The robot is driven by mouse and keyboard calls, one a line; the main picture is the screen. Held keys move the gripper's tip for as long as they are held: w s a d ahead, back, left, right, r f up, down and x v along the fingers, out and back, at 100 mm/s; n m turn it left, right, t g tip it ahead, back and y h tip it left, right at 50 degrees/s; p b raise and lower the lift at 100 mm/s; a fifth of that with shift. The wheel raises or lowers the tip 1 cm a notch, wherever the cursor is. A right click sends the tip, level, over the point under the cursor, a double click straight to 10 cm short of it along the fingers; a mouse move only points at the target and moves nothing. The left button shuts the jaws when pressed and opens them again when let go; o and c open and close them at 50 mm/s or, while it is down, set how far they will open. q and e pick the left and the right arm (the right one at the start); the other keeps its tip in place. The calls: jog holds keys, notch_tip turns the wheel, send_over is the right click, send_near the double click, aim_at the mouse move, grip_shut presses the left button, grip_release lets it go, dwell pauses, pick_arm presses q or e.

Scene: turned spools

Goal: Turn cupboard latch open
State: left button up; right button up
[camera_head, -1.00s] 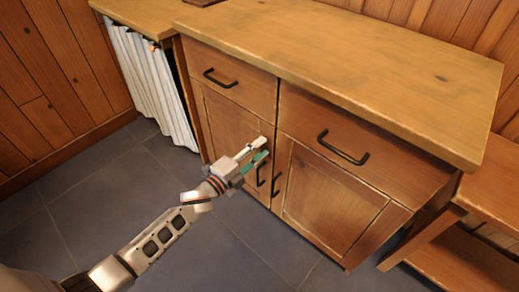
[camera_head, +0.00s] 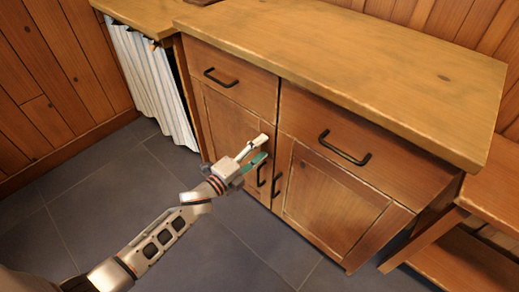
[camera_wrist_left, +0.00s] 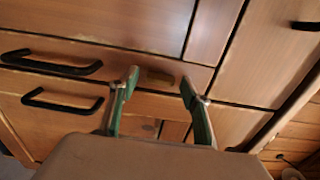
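The cupboard (camera_head: 237,127) has two lower doors with upright black handles and drawers above. A small wooden latch (camera_wrist_left: 160,77) shows in the left wrist view as a short brown block on the cupboard front. In the head view I cannot make out the latch near my gripper. My left gripper (camera_head: 261,149) is open in front of the left door, close to the door handles. In the left wrist view its two green fingertips (camera_wrist_left: 160,88) stand apart on either side of the latch. I cannot tell whether they touch it. My right gripper is not in view.
Black drawer handles (camera_head: 344,149) stick out from the front. The wooden worktop (camera_head: 340,65) overhangs the drawers. A white curtain (camera_head: 155,88) hangs under the counter to the left. A low wooden shelf (camera_head: 470,262) stands at the right. The grey tiled floor (camera_head: 100,205) is clear.

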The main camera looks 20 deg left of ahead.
pick_arm(q)
jog(key=shift+s, duration=0.1)
jog(key=v, duration=1.1)
jog(key=shift+s+a, duration=0.15)
jog(key=shift+s, duration=0.25)
